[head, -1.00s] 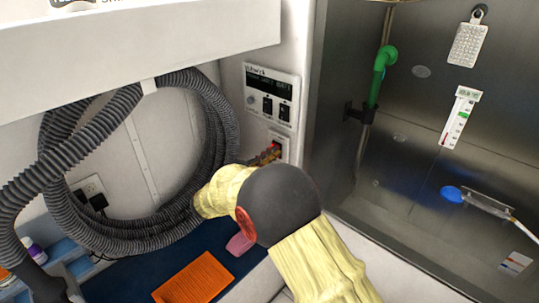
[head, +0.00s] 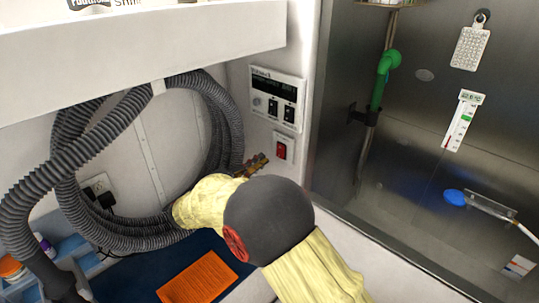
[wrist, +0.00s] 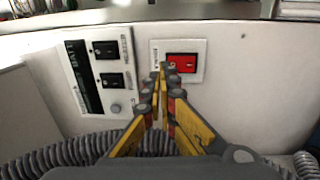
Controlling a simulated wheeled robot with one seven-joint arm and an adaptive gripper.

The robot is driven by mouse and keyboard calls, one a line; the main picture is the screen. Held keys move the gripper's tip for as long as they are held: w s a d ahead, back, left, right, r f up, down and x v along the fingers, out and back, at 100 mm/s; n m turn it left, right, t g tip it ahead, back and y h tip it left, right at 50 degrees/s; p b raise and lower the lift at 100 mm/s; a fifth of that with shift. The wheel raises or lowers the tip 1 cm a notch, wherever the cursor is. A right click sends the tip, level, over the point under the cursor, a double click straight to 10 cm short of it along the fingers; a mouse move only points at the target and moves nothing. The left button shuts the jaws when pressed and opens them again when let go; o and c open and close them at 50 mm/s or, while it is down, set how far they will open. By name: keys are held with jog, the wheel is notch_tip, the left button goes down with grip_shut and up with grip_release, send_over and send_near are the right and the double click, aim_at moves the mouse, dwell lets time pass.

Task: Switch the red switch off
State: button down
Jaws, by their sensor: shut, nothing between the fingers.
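The red switch (head: 281,151) is a red rocker on a small white plate, low on the white wall by the steel tub. It also shows in the wrist view (wrist: 182,62), just beyond and to the right of my fingertips. My gripper (head: 262,158) is shut and empty, left of the switch in the head view. In the wrist view my gripper (wrist: 161,68) points at the left part of the switch plate, overlapping its lower left. I cannot tell whether the fingertips touch the plate. The rocker's tilt is too small to read.
A control panel (head: 276,97) with two black rockers and a knob sits above the switch plate. A coiled grey hose (head: 222,110) hangs at left. An orange sheet (head: 198,279) lies on the blue surface. The steel tub wall (head: 430,90) stands at right.

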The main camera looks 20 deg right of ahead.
jog(key=v, duration=0.2)
jog(key=r+v, duration=0.1)
jog(key=v, duration=0.2)
jog(key=shift+r+p, duration=0.1)
jog(key=shift+p, duration=0.25)
jog(key=s+d+f+n+g+y, duration=0.1)
jog(key=s+f+n+g+y, duration=0.15)
jog(key=f, duration=0.65)
jog(key=s+f+g+y, duration=0.2)
jog(key=s+y, duration=0.1)
jog(key=s, duration=0.3)
jog(key=s+f+g+y, duration=0.2)
jog(key=s+f, duration=0.1)
jog(key=s, duration=0.4)
jog(key=s+a+r+m+t+y, duration=0.25)
jog(key=s+r+y, duration=0.2)
jog(key=s, duration=0.35)
jog(key=s+a+r+m+t+y, duration=0.1)
jog(key=s+a+r+m+y, duration=0.25)
jog(key=s+y, duration=0.4)
jog(key=shift+m+t+h, duration=0.45)
jog(key=shift+t+h, duration=0.25)
jog(key=shift+h, duration=0.15)
jog(key=r, duration=0.1)
jog(key=s+d+r, duration=0.1)
jog(key=r, duration=0.1)
jog(key=s+r, duration=0.1)
jog(key=shift+s+d+r, duration=0.2)
jog(key=shift+d+r, duration=0.05)
jog(key=shift+d, duration=0.15)
